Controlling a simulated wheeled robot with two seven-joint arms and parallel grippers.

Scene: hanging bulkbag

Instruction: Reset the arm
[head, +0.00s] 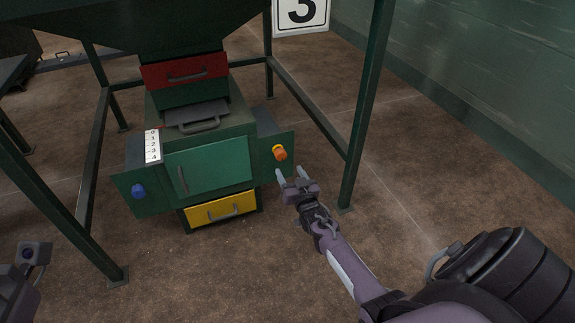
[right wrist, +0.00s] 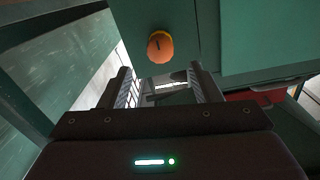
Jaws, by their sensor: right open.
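My right gripper (head: 292,176) is open and empty in the head view. It is in front of and just below the orange knob (head: 280,153) on the right side panel of the green machine (head: 208,160). In the right wrist view the two fingers of my right gripper (right wrist: 172,90) stand apart with nothing between them. The orange knob (right wrist: 160,46) shows above and beyond the fingertips, apart from them. My left gripper cannot be made out; only a part of my left arm shows at the lower left of the head view.
The machine has a red drawer (head: 186,70), a yellow drawer (head: 220,209), a green door with a handle, and a blue knob (head: 138,191). A green frame post (head: 366,110) stands right of my right gripper. Open floor (head: 410,190) lies right of the post.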

